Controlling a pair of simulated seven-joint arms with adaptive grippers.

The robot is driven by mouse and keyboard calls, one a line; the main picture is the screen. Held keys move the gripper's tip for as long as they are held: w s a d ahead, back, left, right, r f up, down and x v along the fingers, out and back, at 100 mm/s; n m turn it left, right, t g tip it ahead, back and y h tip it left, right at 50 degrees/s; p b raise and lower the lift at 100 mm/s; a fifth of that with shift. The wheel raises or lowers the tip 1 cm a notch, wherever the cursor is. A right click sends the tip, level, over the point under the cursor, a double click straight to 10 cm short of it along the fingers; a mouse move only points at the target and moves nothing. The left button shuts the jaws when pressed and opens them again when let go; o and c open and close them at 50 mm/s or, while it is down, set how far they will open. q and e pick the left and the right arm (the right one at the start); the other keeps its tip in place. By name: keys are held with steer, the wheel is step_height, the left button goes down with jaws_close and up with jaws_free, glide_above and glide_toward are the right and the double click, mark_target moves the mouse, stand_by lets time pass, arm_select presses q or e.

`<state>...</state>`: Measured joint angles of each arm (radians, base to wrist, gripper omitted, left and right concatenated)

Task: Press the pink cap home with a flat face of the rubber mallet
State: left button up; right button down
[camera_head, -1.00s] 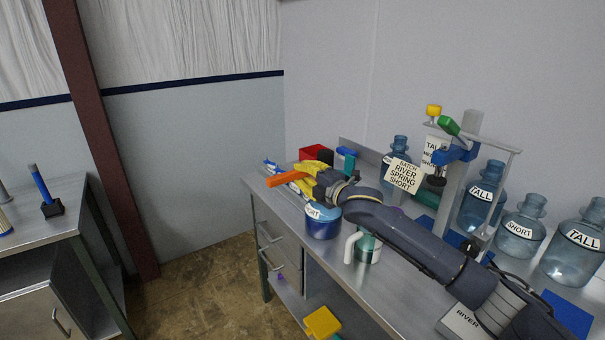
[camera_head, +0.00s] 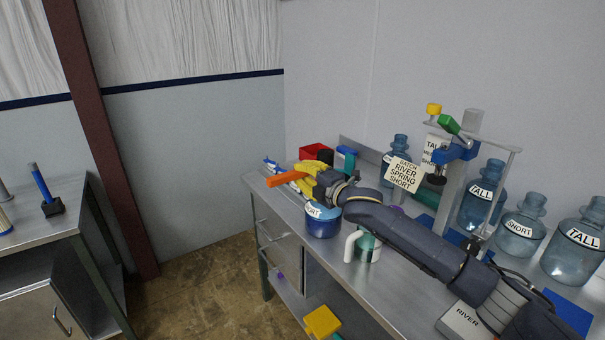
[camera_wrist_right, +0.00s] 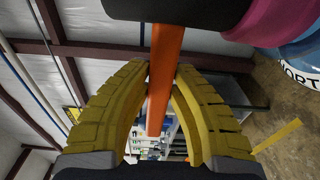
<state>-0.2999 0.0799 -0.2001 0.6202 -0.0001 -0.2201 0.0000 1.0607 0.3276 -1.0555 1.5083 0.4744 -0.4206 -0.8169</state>
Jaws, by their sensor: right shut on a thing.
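My right gripper (camera_head: 312,180), with yellow fingers, is shut on the orange handle (camera_head: 288,178) of the rubber mallet. In the right wrist view the fingers (camera_wrist_right: 163,75) close around the handle (camera_wrist_right: 163,75), and the black mallet head (camera_wrist_right: 175,9) spans the top edge. The pink cap (camera_wrist_right: 262,20) shows at upper right, close beside the head, over a blue jug (camera_wrist_right: 305,55). Contact between cap and head cannot be told. In the head view the blue jug (camera_head: 323,228), labelled SHORT, stands below the gripper; its cap is hidden. My left gripper is out of view.
Several blue jugs line the right side. A red bin (camera_head: 316,153) is at the back. The floor left of the bench is clear.

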stand_by(0.4)
steer(key=shift+r, duration=3.45)
